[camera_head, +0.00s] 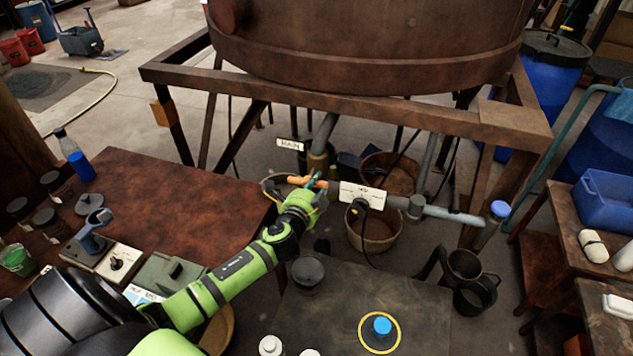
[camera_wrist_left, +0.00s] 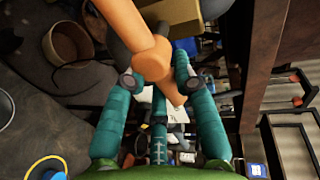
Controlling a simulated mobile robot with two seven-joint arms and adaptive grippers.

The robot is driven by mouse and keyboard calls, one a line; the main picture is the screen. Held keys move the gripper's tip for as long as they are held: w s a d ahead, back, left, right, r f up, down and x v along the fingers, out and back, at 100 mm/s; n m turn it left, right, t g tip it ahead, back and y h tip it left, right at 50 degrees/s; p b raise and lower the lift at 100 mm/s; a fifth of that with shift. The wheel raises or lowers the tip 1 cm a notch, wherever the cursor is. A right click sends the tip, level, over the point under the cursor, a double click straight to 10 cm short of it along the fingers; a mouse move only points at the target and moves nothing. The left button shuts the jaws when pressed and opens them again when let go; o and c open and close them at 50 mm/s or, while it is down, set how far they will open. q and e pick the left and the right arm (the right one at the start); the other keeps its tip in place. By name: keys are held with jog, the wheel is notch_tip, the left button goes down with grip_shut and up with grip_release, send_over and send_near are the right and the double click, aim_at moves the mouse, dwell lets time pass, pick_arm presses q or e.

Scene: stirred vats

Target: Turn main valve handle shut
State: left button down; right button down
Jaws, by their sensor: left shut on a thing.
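The orange main valve handle (camera_head: 296,181) is on the brass-coloured valve body (camera_head: 318,163), below a tag reading MAIN (camera_head: 290,144). The valve body (camera_wrist_left: 180,12) is partly hidden behind the handle there. My right gripper is not in view.
The rusty vat (camera_head: 370,45) stands above on a metal frame (camera_head: 420,118). A horizontal pipe (camera_head: 445,214) runs right of the valve, past a white label (camera_head: 366,194). Buckets (camera_head: 373,232) sit below. A brown table (camera_head: 170,200) is at the left, a dark bench (camera_head: 330,318) in front.

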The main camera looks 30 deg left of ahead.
pick_arm(q)
jog(key=shift+m, duration=0.5)
jog(key=shift+a+f+y, duration=0.1)
jog(key=shift+y, duration=0.2)
jog(key=c, duration=1)
grip_release()
jog(key=v, duration=1.2)
